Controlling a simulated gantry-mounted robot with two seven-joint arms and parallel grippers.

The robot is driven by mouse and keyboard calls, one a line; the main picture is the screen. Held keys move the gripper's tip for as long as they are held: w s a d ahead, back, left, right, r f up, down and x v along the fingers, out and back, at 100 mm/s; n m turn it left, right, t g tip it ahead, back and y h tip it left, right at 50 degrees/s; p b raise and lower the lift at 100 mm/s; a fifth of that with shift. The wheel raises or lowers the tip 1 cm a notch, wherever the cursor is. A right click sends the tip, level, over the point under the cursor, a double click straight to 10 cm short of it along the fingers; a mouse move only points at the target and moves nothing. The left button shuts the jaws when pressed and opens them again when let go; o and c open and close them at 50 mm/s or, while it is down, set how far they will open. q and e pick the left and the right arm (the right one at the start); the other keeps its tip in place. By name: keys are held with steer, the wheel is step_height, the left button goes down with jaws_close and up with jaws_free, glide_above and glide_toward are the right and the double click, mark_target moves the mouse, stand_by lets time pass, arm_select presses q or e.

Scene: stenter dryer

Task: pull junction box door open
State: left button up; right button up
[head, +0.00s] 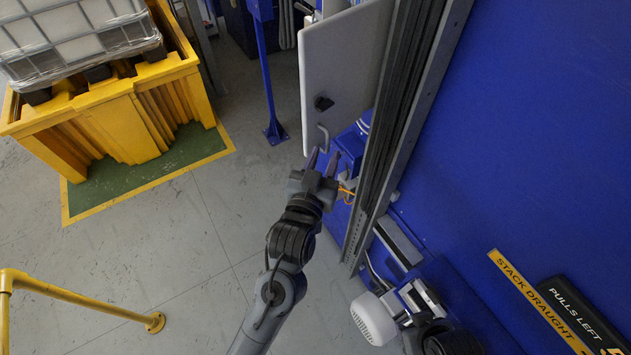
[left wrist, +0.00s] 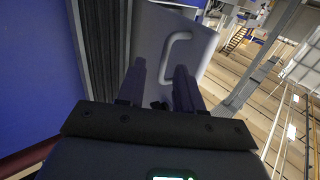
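The junction box door (head: 335,72) is a pale grey panel at the top centre of the head view. It carries a black latch (head: 323,103) and, near its lower edge, a grey bar handle (head: 323,137). My left gripper (head: 324,160) is just below the handle, with its two fingers apart and pointing at it. In the left wrist view the door (left wrist: 150,38) and the curved handle (left wrist: 176,52) lie just beyond my open left fingers (left wrist: 161,78). The handle's lower end shows between the fingers; I cannot tell if they touch it. My right gripper is not in view.
A grey metal rail (head: 395,130) and a large blue machine wall (head: 540,130) stand right of the door. A blue post (head: 268,85) stands to its left. A yellow pallet (head: 130,115) and yellow railing (head: 85,311) are farther left, with clear floor between.

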arm_select(q)
steer(key=b+v, duration=0.1)
steer(key=v, duration=0.5)
steer(key=shift+s, duration=0.35)
steer(key=shift+a, duration=0.15)
steer(key=s+a+f+n+g+y+p, duration=0.1)
steer(key=s+a+f+g+y+p, duration=0.3)
steer(key=s+a+f, duration=0.65)
steer(key=s+a+f+g+p, duration=0.1)
steer(key=s+a+f+g, duration=0.2)
steer(key=s+a, duration=0.3)
steer(key=s+a+f+g+y+p, duration=0.1)
steer(key=s+a+f+g, duration=0.1)
steer(key=s+a+g, duration=0.4)
steer(key=shift+s+f+n+y+p, duration=0.3)
steer(key=shift+s+f+n+p, duration=0.1)
steer(key=shift+s, duration=0.4)
